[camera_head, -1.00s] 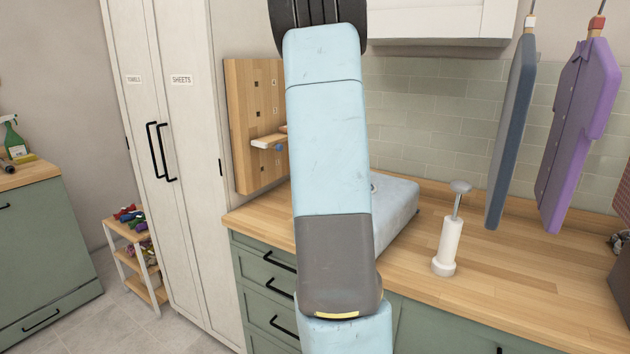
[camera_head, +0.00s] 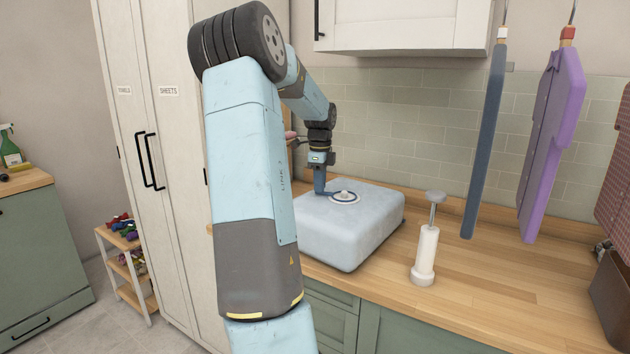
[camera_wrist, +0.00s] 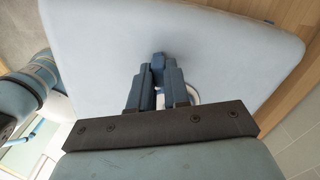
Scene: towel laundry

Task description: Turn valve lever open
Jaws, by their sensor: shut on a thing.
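A pale blue, puffy block (camera_head: 338,237) lies on the wooden counter, with a round white valve ring (camera_head: 345,198) on its top. A small blue valve lever (camera_head: 329,194) lies at the left of the ring, partly hidden by my gripper (camera_head: 319,185). My gripper points down onto the lever and is shut on it. In the wrist view, the lever's blue end (camera_wrist: 158,62) shows between the fingers of my gripper (camera_wrist: 157,78). Part of the white ring (camera_wrist: 193,95) shows beside the right finger; the rest is hidden.
A white hand pump (camera_head: 426,254) stands upright on the counter, right of the block. A brown box (camera_head: 612,295) sits at the right edge. A white cupboard (camera_head: 410,20) hangs overhead.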

